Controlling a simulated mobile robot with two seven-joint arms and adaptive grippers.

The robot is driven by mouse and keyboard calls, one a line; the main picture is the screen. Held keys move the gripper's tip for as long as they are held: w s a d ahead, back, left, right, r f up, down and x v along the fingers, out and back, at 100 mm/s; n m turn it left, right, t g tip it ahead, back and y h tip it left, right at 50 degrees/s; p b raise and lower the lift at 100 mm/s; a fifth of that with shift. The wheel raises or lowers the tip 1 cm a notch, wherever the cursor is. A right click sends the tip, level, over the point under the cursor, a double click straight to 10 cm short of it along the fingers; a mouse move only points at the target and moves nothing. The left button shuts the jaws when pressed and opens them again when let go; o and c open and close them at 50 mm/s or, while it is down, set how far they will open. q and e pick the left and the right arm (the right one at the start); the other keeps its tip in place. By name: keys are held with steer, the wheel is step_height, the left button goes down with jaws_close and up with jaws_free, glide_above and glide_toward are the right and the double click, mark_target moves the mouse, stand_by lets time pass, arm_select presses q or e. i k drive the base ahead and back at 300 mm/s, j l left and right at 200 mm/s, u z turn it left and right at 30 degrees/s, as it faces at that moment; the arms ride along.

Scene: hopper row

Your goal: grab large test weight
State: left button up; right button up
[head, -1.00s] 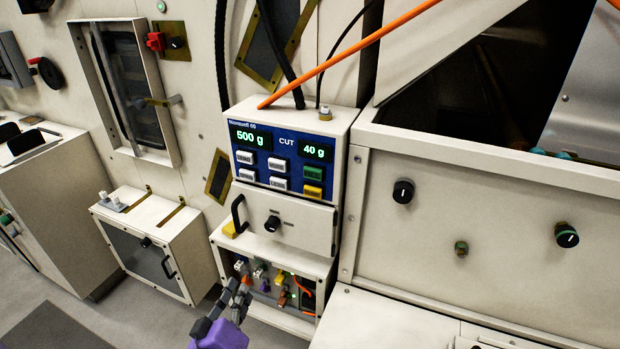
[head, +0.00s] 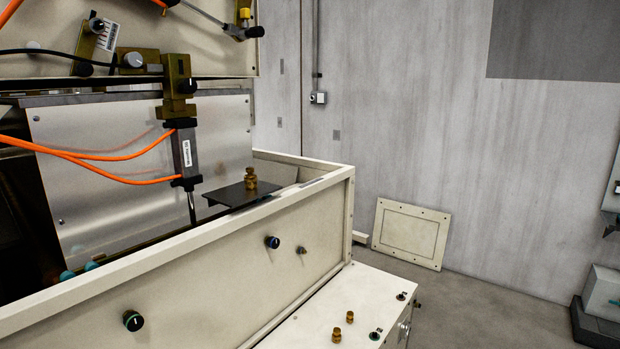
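Three brass test weights show in the head view. The one that looks largest (head: 250,179) stands upright on a dark flat plate (head: 234,196) at the hopper's rim. Two smaller-looking brass weights, one nearer (head: 336,335) and one farther back (head: 350,317), stand on the white top of a low cabinet (head: 318,312). They are at different distances, so I cannot be sure of their relative sizes. Neither of my grippers is in view.
The cream hopper wall (head: 200,262) with its raised rim and knobs fills the lower left. A pneumatic cylinder (head: 186,152) and orange hoses hang left of the plate. A cream panel (head: 411,233) leans against the back wall.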

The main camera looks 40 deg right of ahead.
mark_target(250, 180)
steer(key=l+z, duration=0.2)
steer(key=l, duration=0.15)
steer(key=i+l+z, duration=0.2)
steer(key=l, duration=0.15)
steer(key=l+z, duration=0.2)
steer(key=l, duration=0.15)
steer(key=i+l, duration=0.15)
steer(key=l, duration=0.2)
steer(key=i+l+z, duration=0.15)
steer(key=l, duration=0.25)
steer(key=i+l, duration=0.1)
steer(key=l, duration=0.25)
